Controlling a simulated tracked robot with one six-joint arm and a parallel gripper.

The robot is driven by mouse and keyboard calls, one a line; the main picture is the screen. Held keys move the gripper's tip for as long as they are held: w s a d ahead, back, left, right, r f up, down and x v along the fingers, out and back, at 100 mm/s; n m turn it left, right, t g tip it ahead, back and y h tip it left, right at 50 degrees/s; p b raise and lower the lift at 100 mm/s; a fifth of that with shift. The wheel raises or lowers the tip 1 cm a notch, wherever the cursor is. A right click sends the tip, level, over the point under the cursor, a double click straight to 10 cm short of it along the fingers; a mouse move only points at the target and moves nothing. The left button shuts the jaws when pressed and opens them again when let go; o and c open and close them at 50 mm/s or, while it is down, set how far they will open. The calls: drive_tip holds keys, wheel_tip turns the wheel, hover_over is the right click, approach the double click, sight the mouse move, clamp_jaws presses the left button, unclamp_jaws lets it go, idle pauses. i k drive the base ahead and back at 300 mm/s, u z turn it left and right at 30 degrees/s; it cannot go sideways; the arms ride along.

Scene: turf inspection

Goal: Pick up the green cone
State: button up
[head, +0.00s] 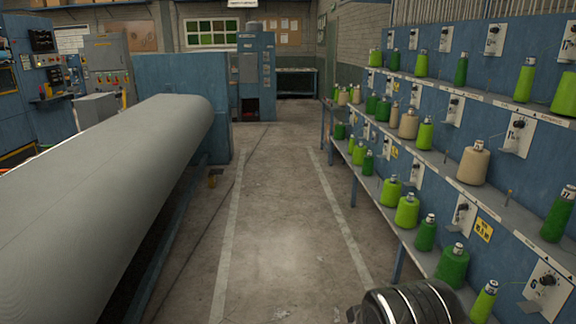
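Several green yarn cones stand upright on the rack at the right. On the lowest shelf are a dark green cone (453,265) and a bright green cone (407,211). On the middle shelf is a green cone (425,134), and on the top shelf a green cone (525,80). The pictures do not single out one of them. A dark, ringed part of my arm shows at the bottom right, in front of the lowest shelf. My gripper is not visible.
Beige cones (473,162) stand among the green ones on the blue rack. A large grey roll (120,170) fills the left. A clear concrete aisle (285,220) with pale floor lines runs between them to a blue cabinet (256,75).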

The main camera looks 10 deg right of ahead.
sight(424, 242)
drive_tip(key=z, duration=0.1)
drive_tip(key=i, duration=1.4)
drive_tip(key=z, duration=0.4)
drive_tip(key=i, duration=0.75)
drive_tip(key=z, duration=0.3)
drive_tip(key=i, duration=0.75)
drive_tip(key=z, duration=0.4)
drive_tip(key=i, duration=0.95)
drive_tip(key=z, duration=0.2)
